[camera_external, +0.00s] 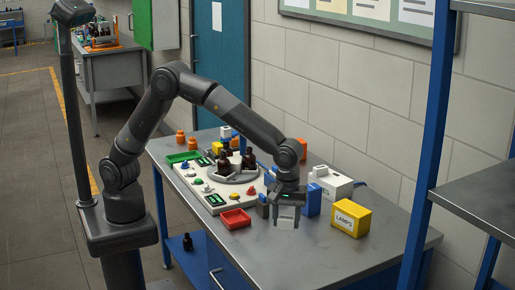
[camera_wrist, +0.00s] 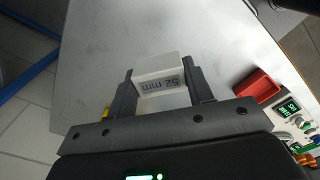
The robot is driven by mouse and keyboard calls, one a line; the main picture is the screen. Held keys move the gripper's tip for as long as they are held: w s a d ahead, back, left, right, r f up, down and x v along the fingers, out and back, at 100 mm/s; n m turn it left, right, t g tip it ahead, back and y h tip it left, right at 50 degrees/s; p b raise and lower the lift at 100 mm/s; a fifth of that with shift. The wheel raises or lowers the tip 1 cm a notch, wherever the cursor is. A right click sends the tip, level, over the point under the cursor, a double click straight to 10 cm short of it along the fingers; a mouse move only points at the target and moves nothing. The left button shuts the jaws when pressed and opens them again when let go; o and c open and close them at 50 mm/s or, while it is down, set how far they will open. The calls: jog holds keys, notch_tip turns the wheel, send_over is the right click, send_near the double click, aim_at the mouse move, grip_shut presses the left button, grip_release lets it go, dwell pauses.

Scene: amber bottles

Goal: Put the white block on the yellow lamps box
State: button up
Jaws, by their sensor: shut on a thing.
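In the external view the white block (camera_external: 287,213) hangs under my gripper (camera_external: 286,204), above the table's front part. The yellow lamps box (camera_external: 351,218) stands on the table to the right of my gripper, with a white "LAMPS" label on its front. Its top is bare. In the wrist view only a small yellow patch shows behind the left finger.
A red tray (camera_external: 235,220) and a white control panel (camera_external: 213,197) with amber bottles lie left of my gripper. Blue blocks (camera_external: 312,200) and a white box (camera_external: 331,184) stand close behind it. The grey table (camera_external: 375,255) is clear at the front right. A blue post (camera_external: 424,150) rises at right.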

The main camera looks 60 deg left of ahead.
jog(key=w+a+r+n, duration=0.1)
jog(key=w+r+n, duration=0.3)
jog(key=w, duration=0.5)
jog(key=w+a+r+n, duration=0.2)
jog(key=w+r+n, duration=0.15)
jog(key=w, duration=0.45)
send_over(340, 206)
jog(key=shift+n, duration=0.35)
notch_tip(340, 206, down, 7)
jog(key=shift+a+f, duration=0.1)
jog(key=shift+f, duration=1.95)
jog(key=shift+f, duration=0.1)
jog(key=o, duration=1)
